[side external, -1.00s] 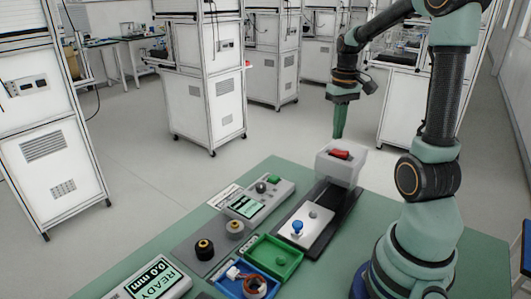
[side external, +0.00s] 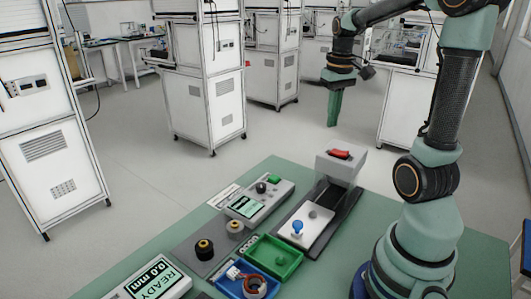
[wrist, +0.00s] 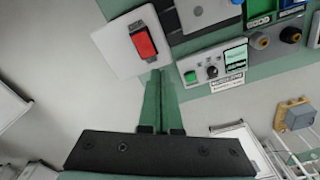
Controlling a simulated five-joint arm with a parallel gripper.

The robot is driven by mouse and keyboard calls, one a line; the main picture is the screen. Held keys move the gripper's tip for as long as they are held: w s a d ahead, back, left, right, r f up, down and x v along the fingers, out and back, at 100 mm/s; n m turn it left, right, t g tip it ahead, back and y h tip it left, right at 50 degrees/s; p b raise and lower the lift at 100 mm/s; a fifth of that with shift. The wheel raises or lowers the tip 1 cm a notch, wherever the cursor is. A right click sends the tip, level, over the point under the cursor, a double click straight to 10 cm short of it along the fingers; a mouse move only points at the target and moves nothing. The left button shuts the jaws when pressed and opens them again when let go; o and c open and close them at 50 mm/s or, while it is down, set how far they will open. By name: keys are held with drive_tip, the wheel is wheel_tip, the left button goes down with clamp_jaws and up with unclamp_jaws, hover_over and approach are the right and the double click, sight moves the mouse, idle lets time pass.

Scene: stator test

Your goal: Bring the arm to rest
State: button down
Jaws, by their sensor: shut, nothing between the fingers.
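My gripper (side external: 334,108) is shut and empty, pointing down in the air beyond the far edge of the green bench. It is above and behind the grey box with the red rocker switch (side external: 340,154). In the wrist view its green fingers (wrist: 161,85) lie together, with the red switch (wrist: 144,42) up and to the left of their tips. No gap shows between the fingers and nothing is held.
On the bench (side external: 452,265) stand a blue-knobbed plate (side external: 305,230), a green tray (side external: 290,268), a blue tray (side external: 232,289) holding a copper-coloured ring part, two binding posts, and a meter (side external: 150,284) reading READY. White cabinets (side external: 203,100) stand behind. The air around my gripper is clear.

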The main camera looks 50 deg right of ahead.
drive_tip(key=w+a+r+n+t, duration=0.1)
drive_tip(key=a+n+t, duration=0.4)
drive_tip(key=a, duration=1.7)
